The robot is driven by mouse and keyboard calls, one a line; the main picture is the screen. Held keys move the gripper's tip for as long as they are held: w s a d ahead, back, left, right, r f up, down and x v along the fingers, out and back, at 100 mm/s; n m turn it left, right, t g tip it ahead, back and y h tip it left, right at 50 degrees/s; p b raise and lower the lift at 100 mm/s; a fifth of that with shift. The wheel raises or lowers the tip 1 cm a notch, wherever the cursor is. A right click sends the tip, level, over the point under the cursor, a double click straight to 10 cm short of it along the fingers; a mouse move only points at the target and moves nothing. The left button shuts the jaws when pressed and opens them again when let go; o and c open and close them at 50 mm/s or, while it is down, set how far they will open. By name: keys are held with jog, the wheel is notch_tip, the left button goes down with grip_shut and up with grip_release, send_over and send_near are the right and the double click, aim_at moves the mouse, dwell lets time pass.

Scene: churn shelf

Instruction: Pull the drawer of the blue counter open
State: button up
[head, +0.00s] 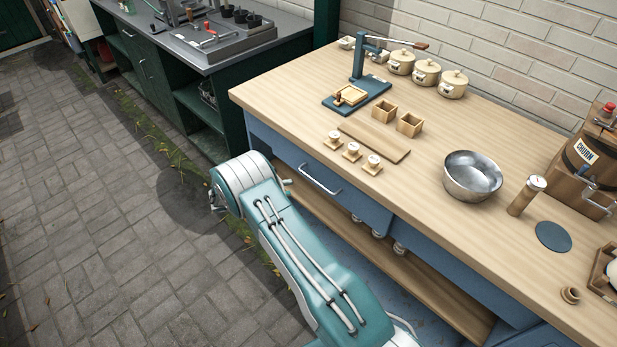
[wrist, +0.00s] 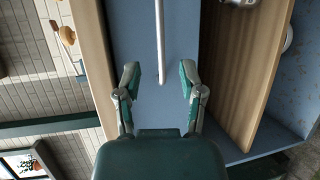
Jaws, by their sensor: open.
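The blue counter (head: 258,133) has a wooden top, and its blue drawer (head: 345,203) has a silver bar handle (head: 320,180). The drawer front looks flush with the counter. In the wrist view, turned sideways, the handle (wrist: 159,45) runs down the drawer front (wrist: 182,40). My gripper (wrist: 160,75) is open and empty, its two fingers spread on either side of the handle's near end. I cannot tell how far the fingertips are from the drawer front. In the head view my arm hides most of the gripper, beside the drawer's left end.
The countertop holds a press (head: 358,95), several lidded pots, small wooden boxes, a board (head: 375,141), a metal bowl (head: 472,176) and a churn (head: 590,160). An open wooden shelf (head: 440,285) lies under the drawer. A green counter (head: 205,105) stands left; paving in front is clear.

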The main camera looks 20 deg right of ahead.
aim_at(317, 182)
jog(key=d, duration=0.3)
jog(key=d+f, duration=0.1)
jog(key=d, duration=0.3)
jog(key=d+f, duration=0.1)
jog(key=d, duration=0.2)
jog(key=shift+s+d+f, duration=0.1)
jog(key=shift+s+d, duration=0.2)
jog(key=shift+d, duration=0.05)
grip_shut()
